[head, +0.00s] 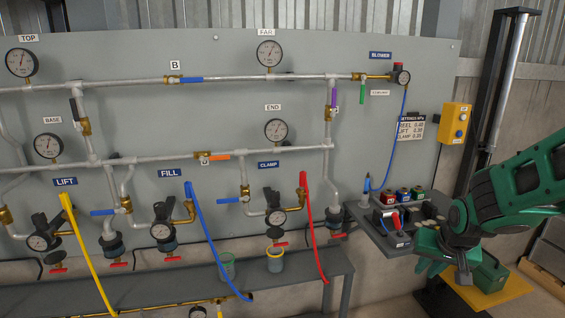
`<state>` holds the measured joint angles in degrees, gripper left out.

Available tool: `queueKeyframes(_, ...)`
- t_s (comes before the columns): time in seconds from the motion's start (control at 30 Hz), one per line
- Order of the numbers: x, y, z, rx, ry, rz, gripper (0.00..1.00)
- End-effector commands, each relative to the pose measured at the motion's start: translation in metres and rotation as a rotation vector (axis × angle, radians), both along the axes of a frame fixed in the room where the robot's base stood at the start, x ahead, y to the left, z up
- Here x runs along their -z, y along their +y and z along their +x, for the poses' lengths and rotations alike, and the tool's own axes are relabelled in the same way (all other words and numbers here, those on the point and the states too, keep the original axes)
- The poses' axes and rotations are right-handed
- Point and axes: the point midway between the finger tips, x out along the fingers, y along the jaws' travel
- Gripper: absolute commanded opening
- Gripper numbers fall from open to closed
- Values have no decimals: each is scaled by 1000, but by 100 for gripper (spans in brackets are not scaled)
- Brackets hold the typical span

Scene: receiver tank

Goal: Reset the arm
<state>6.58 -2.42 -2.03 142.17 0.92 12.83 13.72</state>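My green arm comes in from the right edge in the head view. My gripper (443,269) hangs low at the right, in front of and just below the small tool shelf (385,238). It is clear of the pipes and hoses on the panel. The gap between its fingers is not clear from this angle, and I see nothing held in it. Part of a green box behind it is hidden by the wrist.
The grey panel (230,120) carries pipes, gauges and valves. Yellow, blue and red hoses hang over a bench (180,290). The shelf holds several small coloured items. A yellow button box (454,123) is on the right. A green box (490,275) sits on a yellow surface.

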Motion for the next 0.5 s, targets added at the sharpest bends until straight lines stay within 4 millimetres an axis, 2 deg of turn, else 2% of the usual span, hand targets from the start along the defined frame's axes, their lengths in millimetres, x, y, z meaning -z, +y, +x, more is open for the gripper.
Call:
queueKeyframes(0.1,-19,-28,-54,45,96,-17,16)
queueKeyframes(0.2,-31,-43,-104,77,186,-11,16)
queueKeyframes(0.4,-50,-52,-198,132,344,51,16)
queueKeyframes(0.5,-56,-49,-232,145,399,88,16)
